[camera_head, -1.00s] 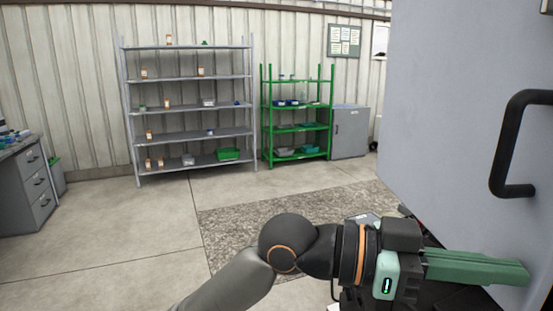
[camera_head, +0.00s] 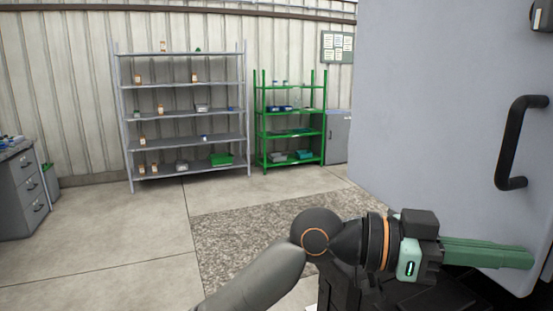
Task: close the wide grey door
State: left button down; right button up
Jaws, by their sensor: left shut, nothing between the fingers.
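The wide grey door (camera_head: 430,110) fills the right side of the head view, standing open, with a black bar handle (camera_head: 512,145) on its face. My left gripper (camera_head: 530,259) reaches in from the lower left, its green fingers shut and empty. The fingers lie across the lower part of the door, below the handle; I cannot tell for sure whether they touch it. My right gripper is not in view.
A grey shelf rack (camera_head: 185,113) and a green rack (camera_head: 290,135) stand by the back wall, with a small grey cabinet (camera_head: 338,138) beside them. A drawer desk (camera_head: 25,190) is at the left. The floor between is clear, with a speckled mat (camera_head: 235,240).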

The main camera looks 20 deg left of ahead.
aim_at(516, 243)
pick_arm(q)
jog(key=w+d, duration=0.2)
jog(key=d, duration=0.1)
jog(key=shift+w+d, duration=0.2)
jog(key=shift+w, duration=0.05)
jog(key=shift+w+r, duration=0.1)
jog(key=shift+r, duration=0.05)
jog(key=shift+r, duration=0.15)
dwell(0.5)
